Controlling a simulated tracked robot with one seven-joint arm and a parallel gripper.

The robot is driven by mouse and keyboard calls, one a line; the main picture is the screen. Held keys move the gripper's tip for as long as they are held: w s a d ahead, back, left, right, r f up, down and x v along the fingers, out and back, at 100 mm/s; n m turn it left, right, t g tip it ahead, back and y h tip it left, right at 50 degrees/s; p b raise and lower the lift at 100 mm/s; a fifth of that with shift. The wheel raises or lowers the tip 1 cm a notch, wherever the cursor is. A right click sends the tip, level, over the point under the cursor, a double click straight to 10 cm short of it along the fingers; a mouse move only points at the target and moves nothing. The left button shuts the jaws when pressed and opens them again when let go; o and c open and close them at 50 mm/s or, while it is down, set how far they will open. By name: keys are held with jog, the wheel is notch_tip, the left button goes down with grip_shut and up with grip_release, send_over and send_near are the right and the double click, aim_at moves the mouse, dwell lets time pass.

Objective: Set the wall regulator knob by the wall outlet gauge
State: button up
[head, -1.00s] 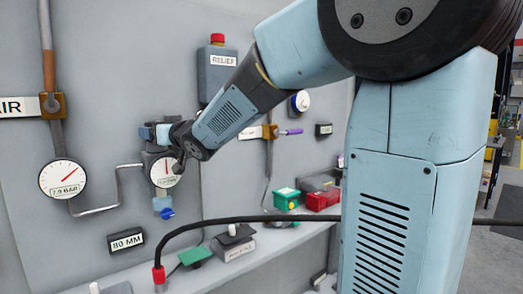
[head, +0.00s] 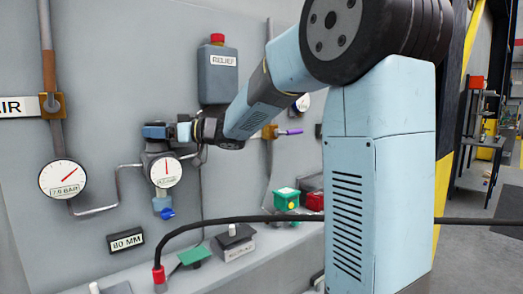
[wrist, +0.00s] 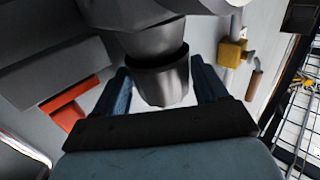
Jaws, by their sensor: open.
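In the head view the wall regulator (head: 156,147) sits on the grey wall above its round white outlet gauge (head: 166,173). The outlet gauge's needle points about straight up; its lettering is too small to read. My gripper (head: 154,131) is at the top of the regulator, reaching in from the right. In the wrist view the dark grey knob (wrist: 162,82) stands between the two blue fingers of my gripper (wrist: 164,90). The jaws are open, one finger on each side of the knob. Gaps show beside it, and I cannot tell if either finger touches.
A second gauge (head: 63,179) labelled 7.0 BAR is on the left pipe. A grey RELIEF box (head: 218,76) with a red button is above right of the regulator. A black cable (head: 250,218) crosses low in front. A shelf (head: 205,262) holds several small items.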

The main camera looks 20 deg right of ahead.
jog(key=s+d+r+m+t+h, duration=0.1)
jog(key=s+d+m+t+h, duration=0.3)
jog(key=d, duration=0.4)
jog(key=s+d+r+m+t+h, duration=0.1)
jog(key=s+d+m+t+h, duration=0.15)
jog(key=d+h, duration=0.45)
jog(key=s+d+f+m+g+h, duration=0.2)
jog(key=s+d+f+m+h, duration=0.3)
jog(key=s+d, duration=0.3)
jog(key=shift+s+d+f+h, duration=0.4)
jog(key=shift+s+f+h, duration=0.2)
jog(key=shift+f+h, duration=0.1)
dwell(0.4)
